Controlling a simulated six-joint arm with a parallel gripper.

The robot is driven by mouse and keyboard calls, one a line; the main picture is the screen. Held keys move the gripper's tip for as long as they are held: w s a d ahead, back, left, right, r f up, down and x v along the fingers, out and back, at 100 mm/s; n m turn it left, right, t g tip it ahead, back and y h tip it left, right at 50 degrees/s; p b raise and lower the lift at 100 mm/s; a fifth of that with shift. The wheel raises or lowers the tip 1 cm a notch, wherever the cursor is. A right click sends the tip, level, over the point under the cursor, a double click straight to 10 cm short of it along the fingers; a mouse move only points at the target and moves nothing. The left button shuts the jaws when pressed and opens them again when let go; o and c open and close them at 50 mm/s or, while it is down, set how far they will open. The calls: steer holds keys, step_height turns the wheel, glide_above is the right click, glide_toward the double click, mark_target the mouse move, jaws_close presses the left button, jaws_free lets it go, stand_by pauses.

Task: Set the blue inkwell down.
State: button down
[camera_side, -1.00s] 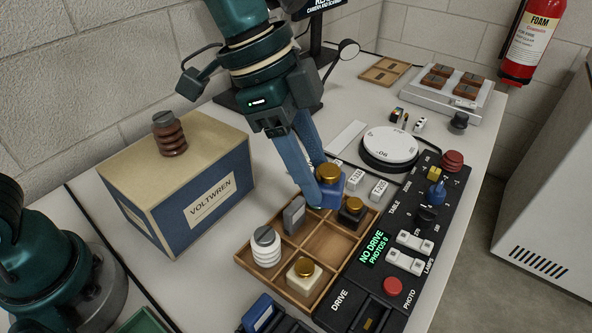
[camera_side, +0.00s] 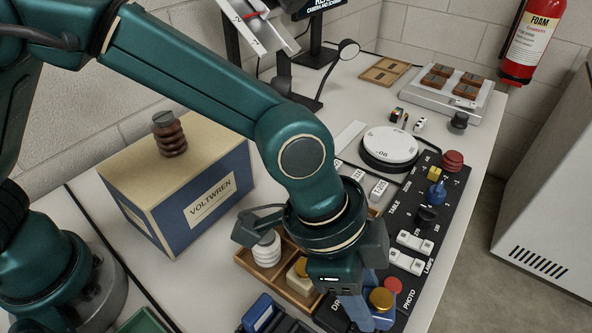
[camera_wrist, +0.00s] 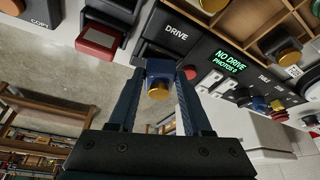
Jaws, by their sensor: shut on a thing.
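The blue inkwell (camera_side: 383,316) with its round gold cap is at the lower right of the side view, over the front end of the black control panel. My gripper (camera_side: 372,308) is shut on it. In the wrist view the inkwell (camera_wrist: 158,72) sits between the two fingertips of my gripper (camera_wrist: 159,80), with its gold cap showing. Whether its base touches anything is hidden. My arm covers much of the wooden tray (camera_side: 259,276).
The black panel (camera_side: 409,237) carries knobs, switches and a red button (camera_side: 393,285). A white ribbed piece (camera_side: 266,248) and a cream gold-capped inkwell (camera_side: 299,268) stand in the tray. A Voltwren box (camera_side: 190,190) is at left. Bare floor (camera_wrist: 60,50) shows beyond the table edge.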

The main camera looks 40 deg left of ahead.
steer(key=shift+f, duration=0.75)
steer(key=shift+f, duration=0.3)
steer(key=shift+c, duration=1.7)
jaws_free()
steer(key=shift+r, duration=0.15)
